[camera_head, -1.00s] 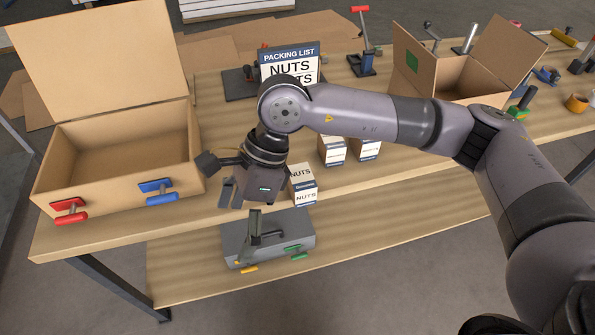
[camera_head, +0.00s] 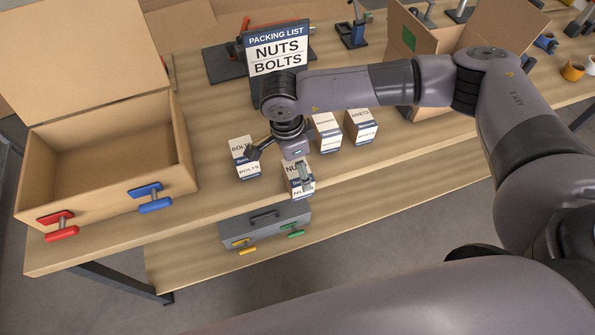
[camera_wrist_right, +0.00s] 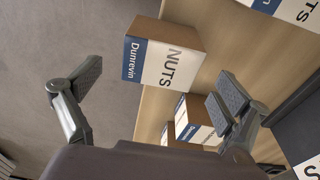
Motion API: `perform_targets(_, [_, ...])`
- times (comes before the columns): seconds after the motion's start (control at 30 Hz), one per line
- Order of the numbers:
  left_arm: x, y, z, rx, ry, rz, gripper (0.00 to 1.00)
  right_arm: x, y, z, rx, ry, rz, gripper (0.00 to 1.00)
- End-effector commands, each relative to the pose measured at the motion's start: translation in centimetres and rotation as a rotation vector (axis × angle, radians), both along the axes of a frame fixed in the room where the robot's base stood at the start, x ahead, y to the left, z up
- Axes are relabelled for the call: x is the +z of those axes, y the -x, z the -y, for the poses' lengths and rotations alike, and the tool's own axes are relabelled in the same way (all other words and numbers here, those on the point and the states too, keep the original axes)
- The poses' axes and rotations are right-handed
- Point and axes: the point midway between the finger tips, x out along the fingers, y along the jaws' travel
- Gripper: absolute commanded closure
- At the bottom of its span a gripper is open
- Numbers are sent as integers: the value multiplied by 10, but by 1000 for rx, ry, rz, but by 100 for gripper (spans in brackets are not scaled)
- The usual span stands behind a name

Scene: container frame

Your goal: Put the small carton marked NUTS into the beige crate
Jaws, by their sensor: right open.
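The small carton marked NUTS (camera_head: 292,181) stands near the table's front edge, partly covered by my right gripper (camera_head: 280,167). In the right wrist view the NUTS carton (camera_wrist_right: 168,55), with a blue and white label, shows ahead of the spread fingers of the right gripper (camera_wrist_right: 160,86). That gripper is open and empty. One finger reaches over the carton's right side in the head view, the other lies to its left. The open beige crate (camera_head: 180,150) stands at the left of the table, lid raised, and its visible inside is empty. My left gripper is not in view.
A BOLTS carton (camera_head: 246,170) stands just left of the gripper. Two more cartons (camera_head: 327,132) (camera_head: 362,127) stand behind to the right. Red (camera_head: 61,233) and blue (camera_head: 151,205) clamps project from the crate's front. A packing list sign (camera_head: 275,52) stands behind.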

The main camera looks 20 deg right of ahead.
Motion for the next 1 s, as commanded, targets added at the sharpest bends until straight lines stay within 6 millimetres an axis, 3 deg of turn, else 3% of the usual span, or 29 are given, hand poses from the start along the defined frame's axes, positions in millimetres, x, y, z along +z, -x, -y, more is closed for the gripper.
perform_targets(0.1, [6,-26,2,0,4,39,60,-8,1,1,2,0,-2,6])
perform_targets(0.2, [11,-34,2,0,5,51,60,-13,0,1,2,-1,-1,6])
perform_targets(0.4, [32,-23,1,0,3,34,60,-40,-1,1,1,1,-4,6])
perform_targets(0.57, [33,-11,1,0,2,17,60,-59,-2,3,1,-1,-2,6])
perform_targets(0.83, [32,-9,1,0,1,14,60,-63,-2,4,1,-1,0,6])
perform_targets(1.0, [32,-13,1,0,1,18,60,-62,-2,4,1,-1,0,18])
